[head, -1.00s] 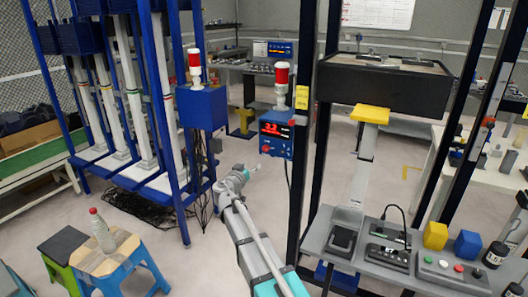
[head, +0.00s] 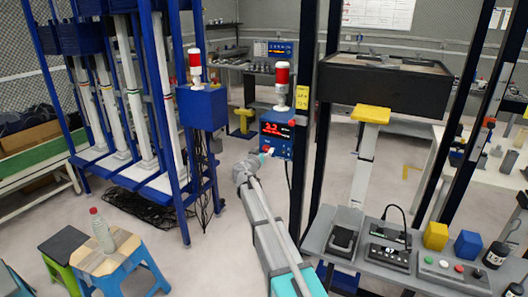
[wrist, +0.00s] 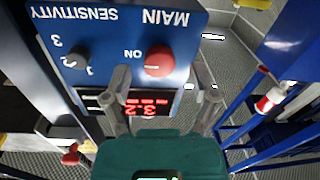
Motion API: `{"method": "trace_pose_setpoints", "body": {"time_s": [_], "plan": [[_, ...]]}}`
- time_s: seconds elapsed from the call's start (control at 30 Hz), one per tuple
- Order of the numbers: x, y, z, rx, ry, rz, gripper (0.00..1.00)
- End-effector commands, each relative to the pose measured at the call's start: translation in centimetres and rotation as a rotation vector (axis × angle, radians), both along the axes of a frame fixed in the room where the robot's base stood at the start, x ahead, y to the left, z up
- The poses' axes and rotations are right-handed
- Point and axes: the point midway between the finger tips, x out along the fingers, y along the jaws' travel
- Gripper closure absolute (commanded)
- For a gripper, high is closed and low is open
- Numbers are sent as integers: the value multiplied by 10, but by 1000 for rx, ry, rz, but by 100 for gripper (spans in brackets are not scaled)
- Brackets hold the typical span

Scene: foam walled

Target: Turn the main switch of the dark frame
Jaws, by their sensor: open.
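The blue control box (head: 277,128) with a lit red display hangs at the left post of the dark frame (head: 311,130). In the wrist view its panel (wrist: 110,25) appears upside down, with a red main switch knob (wrist: 158,61) marked MAIN and ON. My gripper (head: 268,152) is at the box's lower front in the head view. In the wrist view my gripper (wrist: 160,72) is open, its two fingertips on either side of the red knob, with nothing held. Contact with the knob cannot be told. The knob's details are too small in the head view.
A dark sensitivity knob (wrist: 76,58) sits beside the red knob on the same panel. A red and white beacon (head: 281,85) tops the box. A blue rack (head: 170,110) stands at left. A grey bench (head: 370,255) with devices is at right.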

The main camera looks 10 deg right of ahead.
Motion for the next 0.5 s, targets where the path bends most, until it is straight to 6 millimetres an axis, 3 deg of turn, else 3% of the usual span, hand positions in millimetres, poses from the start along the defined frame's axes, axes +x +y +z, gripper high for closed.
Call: {"method": "trace_pose_setpoints", "body": {"time_s": [0.43,0.5], "plan": [[6,-5,0,0,0,-1,24],[6,-5,0,0,0,-1,34]]}}
